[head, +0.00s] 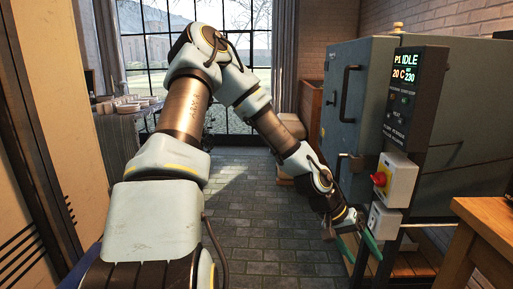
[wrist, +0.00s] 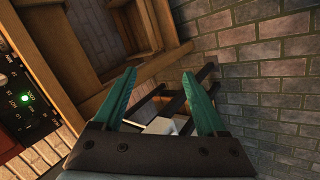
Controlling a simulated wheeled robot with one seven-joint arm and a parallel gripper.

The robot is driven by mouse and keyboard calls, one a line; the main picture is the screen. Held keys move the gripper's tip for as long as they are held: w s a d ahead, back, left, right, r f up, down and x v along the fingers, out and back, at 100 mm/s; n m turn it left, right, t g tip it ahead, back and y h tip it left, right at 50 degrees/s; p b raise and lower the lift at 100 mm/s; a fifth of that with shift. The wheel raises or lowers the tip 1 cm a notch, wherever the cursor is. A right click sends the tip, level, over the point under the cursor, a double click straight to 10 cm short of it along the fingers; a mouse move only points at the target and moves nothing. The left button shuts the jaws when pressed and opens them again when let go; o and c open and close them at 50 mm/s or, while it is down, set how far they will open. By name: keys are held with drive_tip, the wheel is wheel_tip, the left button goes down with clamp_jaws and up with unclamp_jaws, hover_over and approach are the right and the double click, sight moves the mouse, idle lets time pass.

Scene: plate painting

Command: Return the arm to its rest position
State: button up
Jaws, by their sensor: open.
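My arm (head: 185,105) rises from the bottom of the head view, bends at the top, and reaches down to the right. My gripper (head: 358,250) hangs low in front of the grey kiln-like cabinet (head: 350,90), close to its control boxes. In the wrist view my gripper (wrist: 159,75) has its two green fingers spread apart with nothing held between them. Whether the gripper touches the cabinet's stand cannot be told.
A display panel (head: 408,95) reads IDLE; below it is a box with a red knob (head: 380,178). A wooden table (head: 485,235) is at right. White dishes (head: 125,104) stand by the window. The paved floor (head: 245,215) is clear in the middle. A green light (wrist: 25,98) glows at left.

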drive_tip(key=w+a+r+n+t+y+p, duration=0.1)
drive_tip(key=w+a+r+y, duration=0.15)
drive_tip(key=a, duration=0.65)
drive_tip(key=w+a+r+n+t+y+p, duration=0.1)
drive_tip(key=a+r+y, duration=0.15)
drive_tip(key=a, duration=0.75)
drive_tip(key=s+a+r+n+t+y+p, duration=0.1)
drive_tip(key=s+a+r+n, duration=0.1)
drive_tip(key=a+r, duration=0.8)
drive_tip(key=a+n, duration=0.1)
drive_tip(key=a, duration=0.2)
drive_tip(key=shift+a+r+t+y, duration=0.25)
drive_tip(key=shift+t+y, duration=0.15)
drive_tip(key=shift+c, duration=0.2)
